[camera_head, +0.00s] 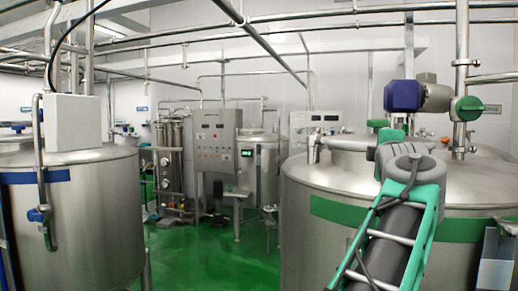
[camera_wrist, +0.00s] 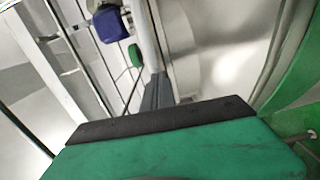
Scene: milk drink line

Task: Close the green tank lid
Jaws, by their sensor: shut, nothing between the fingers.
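The green-banded tank (camera_head: 330,212) stands at the right in the head view. Its round metal lid (camera_head: 347,142) is on the top near the front left and looks low and nearly flat. My arm hides part of it, and I cannot tell whether it is fully seated. I cannot tell whether the fingers touch anything.
A blue motor (camera_head: 402,96) and pipes with green valve handles (camera_head: 468,108) rise above the tank. A blue-banded tank (camera_head: 95,215) stands at the left. A control cabinet (camera_head: 214,140) is behind. The green floor (camera_head: 205,255) between the tanks is clear.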

